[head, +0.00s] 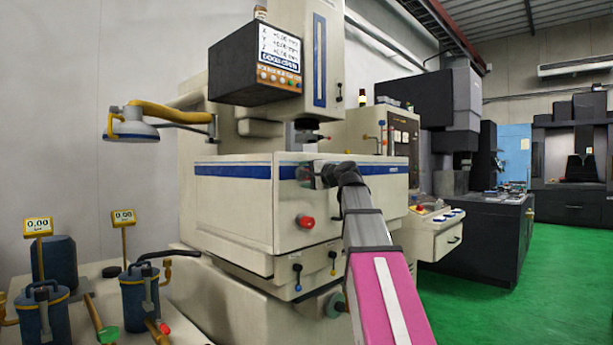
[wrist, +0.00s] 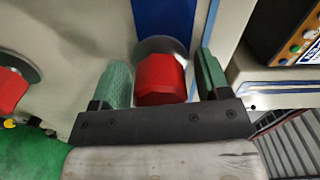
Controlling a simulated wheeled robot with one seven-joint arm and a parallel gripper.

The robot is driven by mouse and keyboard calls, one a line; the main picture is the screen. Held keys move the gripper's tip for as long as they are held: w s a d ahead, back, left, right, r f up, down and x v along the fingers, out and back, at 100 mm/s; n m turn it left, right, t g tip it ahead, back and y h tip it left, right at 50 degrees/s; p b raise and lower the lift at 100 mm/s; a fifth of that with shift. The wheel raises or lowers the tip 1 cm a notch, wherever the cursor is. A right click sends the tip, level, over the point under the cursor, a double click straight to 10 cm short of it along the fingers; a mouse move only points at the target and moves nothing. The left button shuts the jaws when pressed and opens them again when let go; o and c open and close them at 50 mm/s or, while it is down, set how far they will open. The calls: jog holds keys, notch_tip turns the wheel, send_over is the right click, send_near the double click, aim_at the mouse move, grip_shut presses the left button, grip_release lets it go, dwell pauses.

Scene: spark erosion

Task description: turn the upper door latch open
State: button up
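The upper door latch (wrist: 160,80) is a red knob on a grey round base, on the machine's pale door by the blue stripe. In the wrist view it sits between the two green fingers of my gripper (wrist: 163,85). The fingers are apart, with a small gap visible beside the knob, so my gripper looks open around it. In the head view my gripper (head: 312,174) is at the door's upper part and hides the upper latch. A lower red latch (head: 305,221) shows below it; a red knob also shows at the wrist view's left edge (wrist: 12,88).
A control box with a display (head: 256,62) hangs above the door. Blue canisters (head: 140,300) and gauges stand on a bench at lower left. A yellow-hosed lamp (head: 130,125) is at left. Green floor (head: 560,290) is open at right.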

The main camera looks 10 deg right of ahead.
jog(key=shift+s, duration=0.1)
jog(key=v, duration=1)
jog(key=shift+s+d, duration=0.2)
jog(key=shift+s, duration=0.05)
